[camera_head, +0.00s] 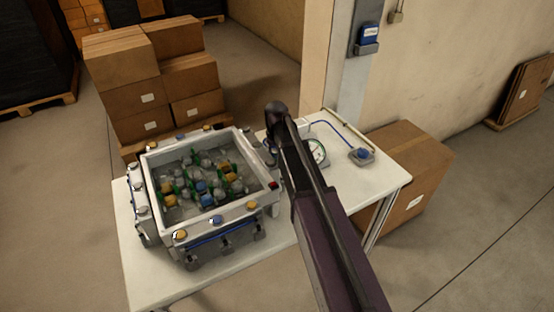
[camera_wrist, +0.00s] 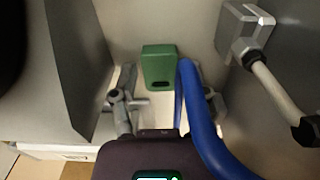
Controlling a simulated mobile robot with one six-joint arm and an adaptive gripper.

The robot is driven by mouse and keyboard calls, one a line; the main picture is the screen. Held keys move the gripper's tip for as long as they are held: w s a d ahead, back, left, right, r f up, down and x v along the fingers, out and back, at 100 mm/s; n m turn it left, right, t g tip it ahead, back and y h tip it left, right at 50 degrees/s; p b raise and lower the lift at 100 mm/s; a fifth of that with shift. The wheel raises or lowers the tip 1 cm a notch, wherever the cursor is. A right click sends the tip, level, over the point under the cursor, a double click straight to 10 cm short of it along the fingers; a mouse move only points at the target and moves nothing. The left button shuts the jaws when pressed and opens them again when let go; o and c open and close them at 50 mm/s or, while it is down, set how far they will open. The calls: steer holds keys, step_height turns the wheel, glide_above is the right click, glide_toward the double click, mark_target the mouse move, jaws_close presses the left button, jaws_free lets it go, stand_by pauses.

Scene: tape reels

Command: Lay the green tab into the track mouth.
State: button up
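In the wrist view the green tab (camera_wrist: 158,66) is a small upright block with a dark slot low on its face. My gripper (camera_wrist: 162,78) has its two grey fingers apart, one on each side of the tab. A gap shows between the left finger and the tab; the blue hose partly covers the right finger. In the head view my dark arm reaches over the white table and hides the tab and most of my gripper. I cannot make out the track mouth in either view.
A thick blue hose (camera_wrist: 194,110) runs close beside the tab. A grey bracket with a rod (camera_wrist: 245,35) stands at upper right. In the head view an open grey crate (camera_head: 218,213) of bottles fills the table's left, and a round gauge (camera_head: 318,152) stands right of my arm.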

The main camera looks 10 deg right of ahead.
mark_target(276, 157)
steer(key=c, duration=0.4)
steer(key=shift+c, duration=0.2)
steer(key=shift+r, duration=0.15)
step_height(276, 157, up, 10)
steer(key=p, duration=1)
stand_by(0.5)
